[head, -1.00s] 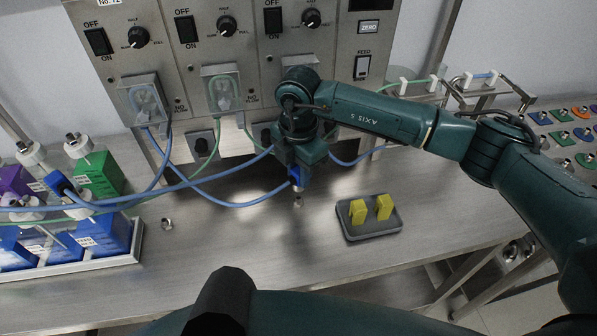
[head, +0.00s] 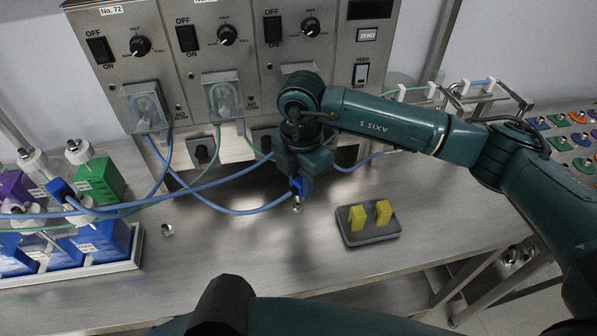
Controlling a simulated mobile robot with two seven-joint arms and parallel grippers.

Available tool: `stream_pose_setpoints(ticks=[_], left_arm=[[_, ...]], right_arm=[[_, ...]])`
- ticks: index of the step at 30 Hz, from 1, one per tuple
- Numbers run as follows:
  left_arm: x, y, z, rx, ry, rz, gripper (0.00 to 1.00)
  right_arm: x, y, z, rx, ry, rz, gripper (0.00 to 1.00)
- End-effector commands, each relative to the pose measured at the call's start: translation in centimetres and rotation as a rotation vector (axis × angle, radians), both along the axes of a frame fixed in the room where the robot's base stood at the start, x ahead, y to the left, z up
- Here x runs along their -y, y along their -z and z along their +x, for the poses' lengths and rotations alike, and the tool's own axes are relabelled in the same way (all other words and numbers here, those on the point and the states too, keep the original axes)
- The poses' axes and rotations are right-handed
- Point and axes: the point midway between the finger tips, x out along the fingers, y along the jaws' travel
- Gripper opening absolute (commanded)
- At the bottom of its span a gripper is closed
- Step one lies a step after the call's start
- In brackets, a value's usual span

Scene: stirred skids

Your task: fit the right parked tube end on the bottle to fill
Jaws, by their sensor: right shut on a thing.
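My right gripper (head: 297,186) is shut on a blue tube end (head: 297,190), held near the bench in front of the pump cabinet. A small metal tip (head: 297,208) shows just below it; I cannot tell whether it touches the bench. A blue tube (head: 240,209) runs left from the held end. At the far left, several square bottles stand in a white tray (head: 100,270), among them a green one (head: 97,180) and a blue one (head: 104,246). I cannot tell which is the bottle to fill. My left gripper is not in view.
A grey tray (head: 372,238) with two yellow blocks (head: 357,217) lies right of my gripper. A small metal fitting (head: 167,230) is on the bench. Blue and green tubes cross the left side. A tube rack (head: 480,95) stands at right. The bench front centre is clear.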

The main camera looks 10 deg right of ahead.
Motion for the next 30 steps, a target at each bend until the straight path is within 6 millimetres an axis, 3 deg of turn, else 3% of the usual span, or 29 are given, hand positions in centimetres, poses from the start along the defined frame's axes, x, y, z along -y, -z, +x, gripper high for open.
stream_pose_setpoints(ticks=[1,24,30], left_arm=[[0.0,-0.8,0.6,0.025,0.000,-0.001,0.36],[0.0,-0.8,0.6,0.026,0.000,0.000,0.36],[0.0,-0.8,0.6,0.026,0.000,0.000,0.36]], right_arm=[[0.0,-0.1,-0.4,0.000,-0.001,0.000,0.00],[0.0,-0.1,-6.5,-0.001,-0.001,0.000,0.00],[0.0,-0.1,-7.3,0.000,0.001,-0.001,0.00]])
